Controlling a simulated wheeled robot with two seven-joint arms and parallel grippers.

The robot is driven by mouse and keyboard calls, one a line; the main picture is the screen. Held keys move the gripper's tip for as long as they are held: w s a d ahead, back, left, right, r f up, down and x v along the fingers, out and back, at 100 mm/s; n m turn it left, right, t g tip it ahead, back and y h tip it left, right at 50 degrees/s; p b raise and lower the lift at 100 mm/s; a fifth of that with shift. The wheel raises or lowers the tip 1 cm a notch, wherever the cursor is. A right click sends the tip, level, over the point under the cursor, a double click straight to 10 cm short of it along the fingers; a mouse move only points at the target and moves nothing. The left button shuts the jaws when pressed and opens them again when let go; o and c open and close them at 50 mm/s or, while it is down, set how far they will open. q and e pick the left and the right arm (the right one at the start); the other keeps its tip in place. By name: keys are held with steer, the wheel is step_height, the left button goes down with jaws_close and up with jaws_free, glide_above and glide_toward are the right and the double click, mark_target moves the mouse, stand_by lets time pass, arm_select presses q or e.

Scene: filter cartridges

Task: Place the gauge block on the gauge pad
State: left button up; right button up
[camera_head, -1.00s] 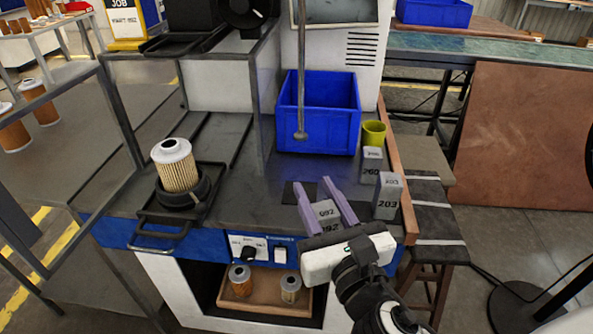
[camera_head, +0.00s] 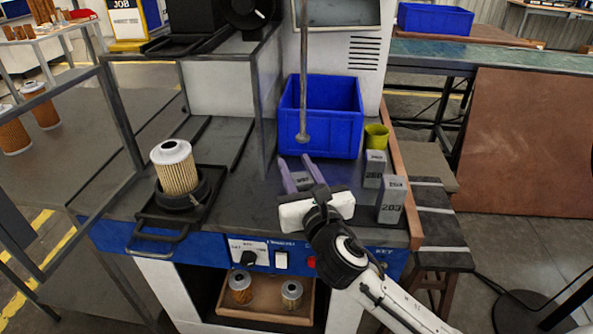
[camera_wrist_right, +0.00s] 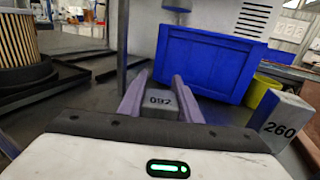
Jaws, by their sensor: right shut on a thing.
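My right gripper (camera_head: 295,163) is over the back middle of the grey workbench. Its two purple fingers are shut on a grey gauge block (camera_head: 302,180) marked 092. The right wrist view shows the block (camera_wrist_right: 160,103) between the fingers, its number facing the camera. I cannot tell whether its underside touches the surface. Two other grey blocks stand to the right, one marked 260 (camera_head: 374,172) and a taller one marked 203 (camera_head: 392,202). I cannot make out the gauge pad for certain; my gripper and wrist hide part of the bench. My left gripper is not in view.
A blue bin (camera_head: 322,130) stands just behind the gripper, with a yellow-green cup (camera_head: 376,137) at its right. A thin vertical rod (camera_head: 303,80) hangs before the bin. A filter cartridge (camera_head: 176,168) stands in a dark holder at left. The bench between is clear.

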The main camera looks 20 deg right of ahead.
steer(key=shift+r, duration=0.1)
steer(key=o, duration=1.2)
steer(key=s, duration=0.4)
steer(key=s+a, duration=0.1)
steer(key=s, duration=0.3)
steer(key=s+a, duration=0.1)
steer(key=s, duration=0.3)
